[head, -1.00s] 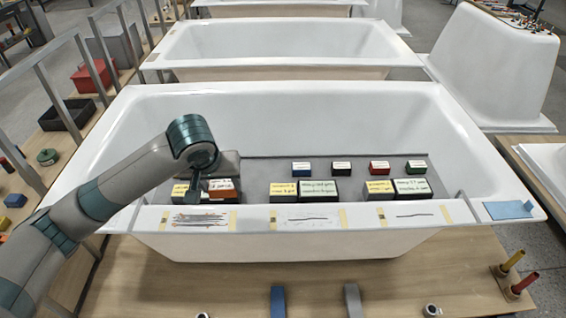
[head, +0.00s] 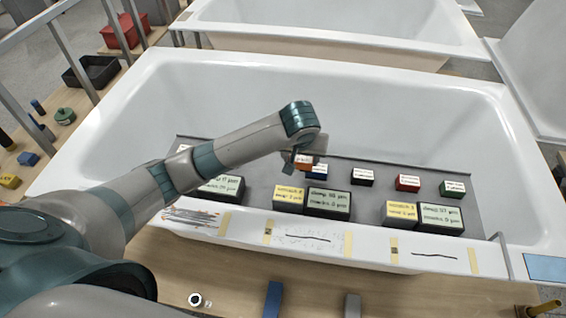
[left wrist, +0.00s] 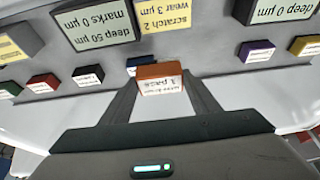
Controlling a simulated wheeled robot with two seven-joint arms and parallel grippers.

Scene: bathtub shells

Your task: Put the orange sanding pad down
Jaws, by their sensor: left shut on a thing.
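The orange sanding pad (head: 303,163) is a small block with a white label. My left gripper (head: 300,152) is shut on it and holds it over the grey mat (head: 262,168) inside the bathtub. In the left wrist view the pad (left wrist: 160,71) sits between the two fingertips, with its label reading "1 pass". In the head view it partly covers a blue pad (head: 318,175); whether it touches the mat is hard to tell. My right gripper is out of view.
A black pad (head: 361,178), a red pad (head: 407,184) and a green pad (head: 453,189) stand in a row to the right. Bare mat lies between the rows.

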